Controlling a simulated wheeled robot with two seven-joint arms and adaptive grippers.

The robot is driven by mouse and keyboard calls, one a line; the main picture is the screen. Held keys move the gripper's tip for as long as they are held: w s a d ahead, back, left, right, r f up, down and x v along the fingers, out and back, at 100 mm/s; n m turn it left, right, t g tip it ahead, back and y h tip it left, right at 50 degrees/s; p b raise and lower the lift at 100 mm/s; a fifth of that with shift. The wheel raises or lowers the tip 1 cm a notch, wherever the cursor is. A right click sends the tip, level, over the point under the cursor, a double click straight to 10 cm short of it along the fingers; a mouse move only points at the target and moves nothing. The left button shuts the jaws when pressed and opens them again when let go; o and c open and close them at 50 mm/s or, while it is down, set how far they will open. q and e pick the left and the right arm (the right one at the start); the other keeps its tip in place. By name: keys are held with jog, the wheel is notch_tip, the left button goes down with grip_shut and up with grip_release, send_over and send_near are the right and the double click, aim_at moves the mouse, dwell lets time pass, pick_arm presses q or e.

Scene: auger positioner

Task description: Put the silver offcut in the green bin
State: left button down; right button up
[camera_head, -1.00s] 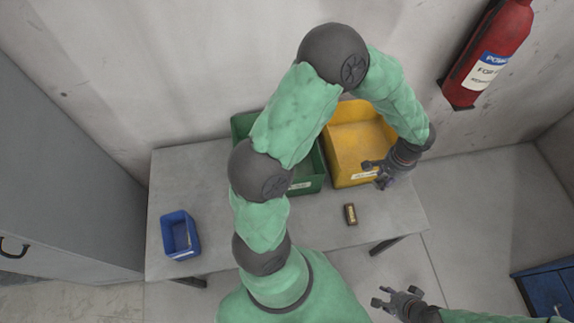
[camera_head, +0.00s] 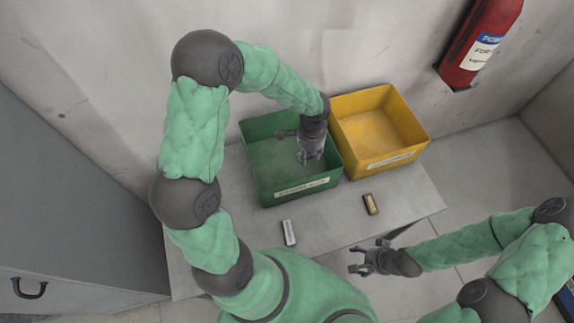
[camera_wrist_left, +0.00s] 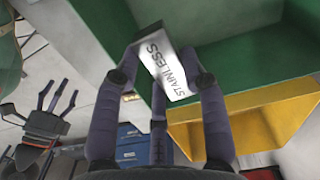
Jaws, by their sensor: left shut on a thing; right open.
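A silver block marked STAINLESS (camera_wrist_left: 170,72) sits between the fingers of my left gripper in the left wrist view. My left gripper (camera_head: 311,158) is shut on it and points down over the inside of the green bin (camera_head: 252,165). The block is hard to make out in the head view. The green bin's wall (camera_wrist_left: 265,62) shows close behind the block in the wrist view. Another silver piece (camera_head: 289,232) lies on the table in front of the green bin. My right gripper (camera_head: 366,257) is open and empty near the table's front edge.
A yellow bin (camera_head: 378,163) stands right of the green bin. A brown labelled piece (camera_head: 370,204) lies in front of it on the grey table (camera_head: 330,222). A fire extinguisher (camera_head: 481,42) hangs on the wall at the right.

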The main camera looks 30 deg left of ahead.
aim_at(284, 179)
pick_arm(q)
jog(key=s+a+f+m+b, duration=0.35)
jog(key=a+f+m, duration=0.35)
jog(key=m, duration=1.2)
jog(key=f+b, duration=0.5)
jog(key=f, duration=0.5)
jog(key=shift+a+f, duration=0.2)
jog(key=shift+r, duration=0.1)
jog(key=c, duration=0.7)
grip_release()
